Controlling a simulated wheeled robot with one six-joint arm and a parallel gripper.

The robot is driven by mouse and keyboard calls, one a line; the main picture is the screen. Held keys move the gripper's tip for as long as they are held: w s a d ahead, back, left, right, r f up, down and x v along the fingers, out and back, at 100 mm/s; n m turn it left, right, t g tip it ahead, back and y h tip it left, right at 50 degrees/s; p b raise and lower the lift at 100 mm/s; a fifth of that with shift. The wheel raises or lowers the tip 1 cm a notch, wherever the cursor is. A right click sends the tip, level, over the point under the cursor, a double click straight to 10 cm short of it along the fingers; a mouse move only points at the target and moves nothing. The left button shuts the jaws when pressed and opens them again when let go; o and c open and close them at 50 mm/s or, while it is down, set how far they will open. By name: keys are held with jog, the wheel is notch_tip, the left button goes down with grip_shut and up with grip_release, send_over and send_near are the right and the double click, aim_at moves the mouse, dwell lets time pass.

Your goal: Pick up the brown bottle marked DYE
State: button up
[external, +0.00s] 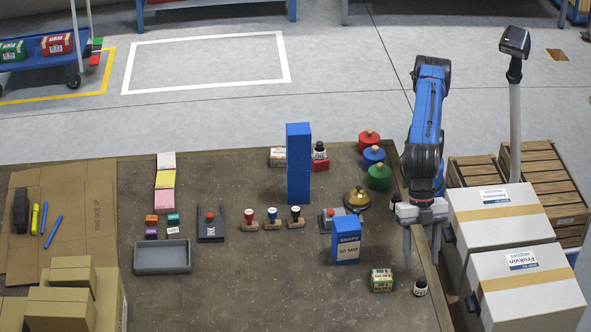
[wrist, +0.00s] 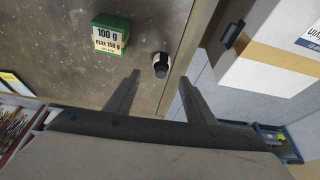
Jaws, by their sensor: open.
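A small dark bottle with a black cap and a white label (external: 420,288) stands near the right edge of the table. Its lettering is too small to read. In the wrist view the bottle (wrist: 160,66) shows just beyond the fingertips, in line with the gap between them. A similar bottle (external: 319,151) stands farther back, beside a blue column; its label is unreadable too. My gripper (external: 421,256) is open and empty, pointing down above the table's right edge. Its two fingers also show apart in the wrist view (wrist: 160,80).
A green-and-white 100 g box (external: 382,280) stands left of the near bottle. A blue SNAPS box (external: 346,241) and a brass bell (external: 357,199) stand farther back. White cartons (external: 500,222) sit right of the table. The table's front right is mostly clear.

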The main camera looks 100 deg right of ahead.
aim_at(422, 278)
jog(key=shift+x, duration=3.65)
jog(key=shift+s+a+r, duration=0.1)
jog(key=shift+s+a, duration=0.05)
jog(key=shift+a, duration=0.05)
jog(key=shift+c, duration=0.3)
jog(key=c, duration=1.1)
jog(key=shift+r, duration=0.1)
